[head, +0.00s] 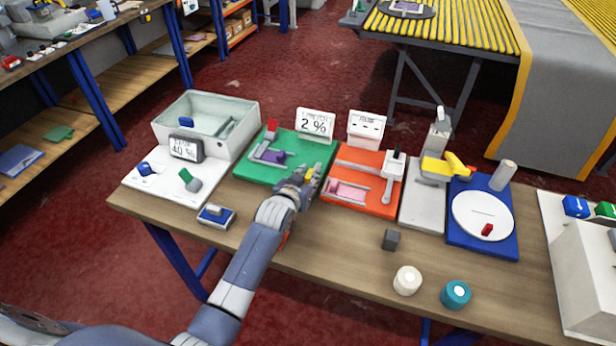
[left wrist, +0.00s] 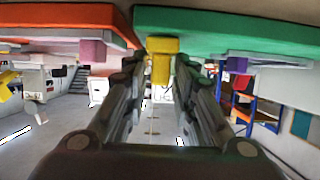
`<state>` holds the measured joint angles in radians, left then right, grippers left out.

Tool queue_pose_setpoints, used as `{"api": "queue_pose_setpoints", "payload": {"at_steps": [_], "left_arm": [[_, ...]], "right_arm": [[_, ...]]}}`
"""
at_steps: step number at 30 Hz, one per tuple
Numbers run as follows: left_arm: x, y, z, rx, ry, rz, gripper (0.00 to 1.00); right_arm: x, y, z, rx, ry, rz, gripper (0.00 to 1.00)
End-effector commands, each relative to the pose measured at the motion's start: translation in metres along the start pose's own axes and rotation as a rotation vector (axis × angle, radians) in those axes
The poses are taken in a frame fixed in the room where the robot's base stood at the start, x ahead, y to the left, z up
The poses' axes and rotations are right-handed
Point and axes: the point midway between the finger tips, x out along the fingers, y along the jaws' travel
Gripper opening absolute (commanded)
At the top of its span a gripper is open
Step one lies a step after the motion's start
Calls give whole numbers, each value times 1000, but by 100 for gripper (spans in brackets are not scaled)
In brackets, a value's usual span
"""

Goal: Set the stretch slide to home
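The green board (head: 246,172) carries a white "2 %" display (head: 315,124) whose small heading is too small to read surely. A purple block (head: 272,157) in a grey fixture and a red piece (head: 271,129) are on the board. A yellow knob (head: 312,173) is at the board's right edge; in the left wrist view the yellow knob (left wrist: 162,60) stands between the fingertips. My left gripper (head: 305,182) reaches it from the front, its fingers (left wrist: 162,78) close against both sides of the knob. My right gripper is out of view.
An orange board (head: 345,208) with a pink block (head: 347,190) lies close on the right. A grey bin (head: 230,113) and white board (head: 150,190) stand left. A dark cube (head: 391,240), white jar (head: 407,281) and teal jar (head: 456,294) sit near the front edge.

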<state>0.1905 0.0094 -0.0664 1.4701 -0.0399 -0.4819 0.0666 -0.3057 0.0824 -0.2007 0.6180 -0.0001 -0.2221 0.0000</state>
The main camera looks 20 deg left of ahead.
Motion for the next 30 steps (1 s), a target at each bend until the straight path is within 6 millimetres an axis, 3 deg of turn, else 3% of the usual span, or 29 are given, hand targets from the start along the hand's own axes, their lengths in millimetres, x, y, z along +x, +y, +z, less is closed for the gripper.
{"api": "queue_pose_setpoints", "payload": {"at_steps": [5,15,26,27,28,30], "left_arm": [[0,-8,0,3,-1,-2,0],[0,-60,0,4,-2,-2,0],[0,-67,0,2,-1,-4,0],[0,-67,0,3,-1,-5,29],[0,-67,0,3,-1,-5,35],[0,-67,0,3,-1,-4,35]], "right_arm": [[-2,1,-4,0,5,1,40],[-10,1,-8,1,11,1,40],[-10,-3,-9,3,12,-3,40],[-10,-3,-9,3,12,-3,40],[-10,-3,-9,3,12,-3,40],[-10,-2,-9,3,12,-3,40]]}}
